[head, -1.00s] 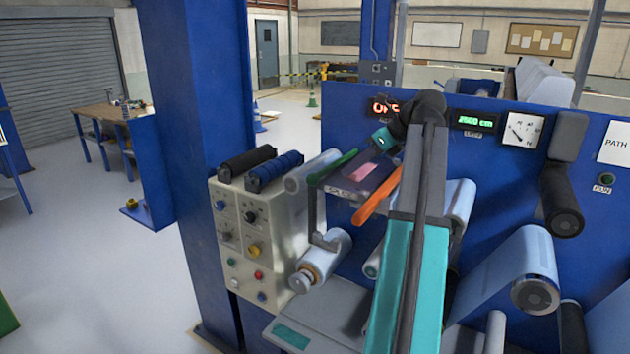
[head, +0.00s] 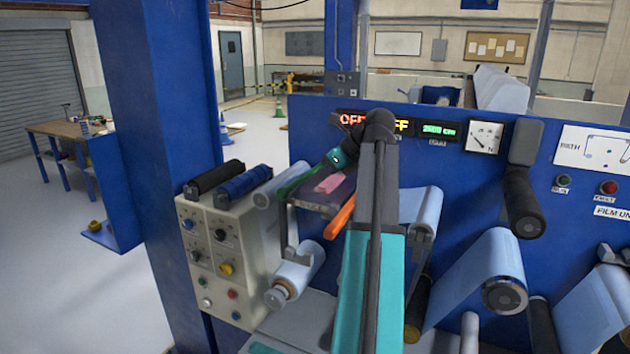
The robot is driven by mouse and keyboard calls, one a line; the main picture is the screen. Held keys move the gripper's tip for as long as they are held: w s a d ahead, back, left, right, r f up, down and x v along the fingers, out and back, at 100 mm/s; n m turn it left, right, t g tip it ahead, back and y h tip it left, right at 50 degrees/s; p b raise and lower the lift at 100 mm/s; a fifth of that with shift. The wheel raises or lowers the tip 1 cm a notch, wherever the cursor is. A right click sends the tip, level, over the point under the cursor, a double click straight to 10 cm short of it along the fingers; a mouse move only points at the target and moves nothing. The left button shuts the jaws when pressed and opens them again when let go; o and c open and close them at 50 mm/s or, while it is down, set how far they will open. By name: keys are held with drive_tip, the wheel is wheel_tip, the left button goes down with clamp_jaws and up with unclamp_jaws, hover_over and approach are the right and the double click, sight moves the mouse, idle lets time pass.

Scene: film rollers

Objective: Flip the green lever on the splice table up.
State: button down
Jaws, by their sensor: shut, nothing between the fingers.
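The green lever (head: 298,180) is on the left side of the splice table (head: 311,207) in the head view. It slants up and to the right. An orange lever (head: 341,216) is on the table's right side, and a pink patch (head: 328,184) lies on the table top between them. My gripper (head: 329,163) is at the upper end of the green lever, pointing down and to the left. It is small and partly hidden by my wrist. Its fingers are shut and empty. I cannot tell whether it touches the lever.
A control box (head: 222,260) with knobs and two rollers on top stands left of the splice table. A blue pillar (head: 150,150) rises further left. Film rollers (head: 485,265) stick out of the blue panel (head: 450,190) on the right. My arm covers part of the panel.

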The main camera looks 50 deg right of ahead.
drive_tip(key=shift+p+x, duration=0.95)
drive_tip(key=shift+x, duration=2.65)
drive_tip(key=shift+r, duration=0.15)
